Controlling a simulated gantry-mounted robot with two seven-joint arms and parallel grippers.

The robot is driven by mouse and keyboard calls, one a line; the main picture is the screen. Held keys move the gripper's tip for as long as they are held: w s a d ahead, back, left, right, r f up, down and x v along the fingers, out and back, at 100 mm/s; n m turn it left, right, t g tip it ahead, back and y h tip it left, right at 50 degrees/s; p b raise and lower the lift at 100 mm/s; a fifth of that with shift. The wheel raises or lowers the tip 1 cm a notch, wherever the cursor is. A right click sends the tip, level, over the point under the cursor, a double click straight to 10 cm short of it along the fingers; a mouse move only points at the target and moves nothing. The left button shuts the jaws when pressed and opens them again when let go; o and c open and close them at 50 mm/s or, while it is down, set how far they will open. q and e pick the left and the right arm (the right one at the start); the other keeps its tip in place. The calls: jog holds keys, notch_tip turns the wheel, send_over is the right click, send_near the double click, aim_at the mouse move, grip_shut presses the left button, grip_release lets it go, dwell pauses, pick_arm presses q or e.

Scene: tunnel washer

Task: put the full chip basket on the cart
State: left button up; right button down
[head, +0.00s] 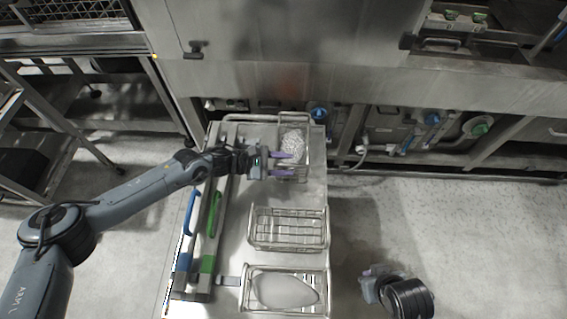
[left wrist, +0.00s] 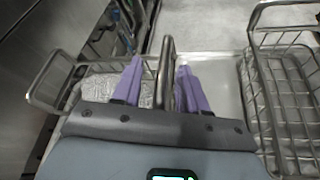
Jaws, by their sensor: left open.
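The full chip basket (head: 293,134) is a wire basket with shiny silvery chips inside, at the far end of the cart's pale top (head: 235,187). My left gripper (head: 292,164) is open over the basket's near part, its two purple fingers pointing right. In the left wrist view, the basket's wire rim (left wrist: 100,66) shows behind the fingers, and an upright metal handle bar stands between the open fingers (left wrist: 159,78), which appear apart from it. The gripper hides part of the basket. My right gripper (head: 372,272) is at the lower right, off the cart; its jaws are unclear.
An empty wire basket (head: 288,246) stands mid-cart, and another basket holding a pale smooth item (head: 285,290) stands at the near end. Long tools with blue (head: 187,229) and green (head: 210,229) handles lie along the left side. The machine (head: 350,75) borders the far end. Floor is clear at right.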

pick_arm(q)
jog(key=shift+a, duration=0.1)
jog(key=v, duration=1.2)
